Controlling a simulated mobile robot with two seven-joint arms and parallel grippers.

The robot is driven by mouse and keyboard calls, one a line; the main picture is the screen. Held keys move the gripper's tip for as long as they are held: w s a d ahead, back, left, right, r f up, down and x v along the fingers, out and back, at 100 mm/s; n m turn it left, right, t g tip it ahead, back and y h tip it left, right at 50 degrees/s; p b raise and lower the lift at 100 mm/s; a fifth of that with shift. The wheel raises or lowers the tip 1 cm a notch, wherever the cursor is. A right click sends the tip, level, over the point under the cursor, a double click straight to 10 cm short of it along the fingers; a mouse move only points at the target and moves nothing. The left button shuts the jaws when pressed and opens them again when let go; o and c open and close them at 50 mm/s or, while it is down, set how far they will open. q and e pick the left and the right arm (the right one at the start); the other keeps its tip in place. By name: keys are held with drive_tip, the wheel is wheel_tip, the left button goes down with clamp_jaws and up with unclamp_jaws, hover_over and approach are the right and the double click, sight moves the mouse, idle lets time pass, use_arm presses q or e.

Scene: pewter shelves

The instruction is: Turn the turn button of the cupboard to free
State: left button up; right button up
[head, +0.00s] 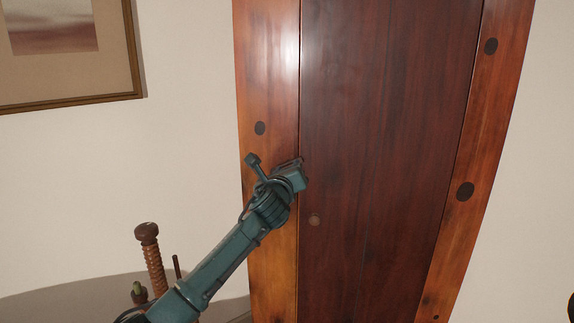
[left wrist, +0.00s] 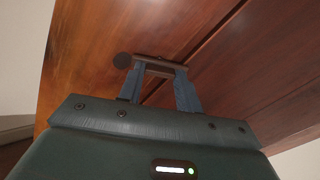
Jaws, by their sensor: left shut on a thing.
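The cupboard (head: 390,120) is tall, with a dark red-brown door and lighter orange-brown side posts. My left gripper (head: 301,170) is at the seam between the left post and the door. The left wrist view shows its two blue fingers (left wrist: 160,78) shut on the turn button (left wrist: 158,67), a small dark brown piece against the wood by the seam. In the head view my gripper hides the turn button, and its exact angle across the seam is unclear. My right gripper is in neither view.
Dark round pegs (head: 260,128) mark the posts. A wooden screw-like object (head: 150,250) stands at the lower left beside my arm. A framed picture (head: 70,50) hangs on the wall.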

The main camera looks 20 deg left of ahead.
use_arm(q)
drive_tip(key=n+p, duration=0.1)
drive_tip(key=n, duration=1.1)
drive_tip(key=shift+n, duration=0.4)
idle(0.3)
drive_tip(key=o, duration=1)
drive_tip(key=s, duration=0.4)
drive_tip(key=s+d, duration=0.1)
drive_tip(key=s, duration=0.8)
drive_tip(key=shift+d+b, duration=0.3)
drive_tip(key=shift+d, duration=0.05)
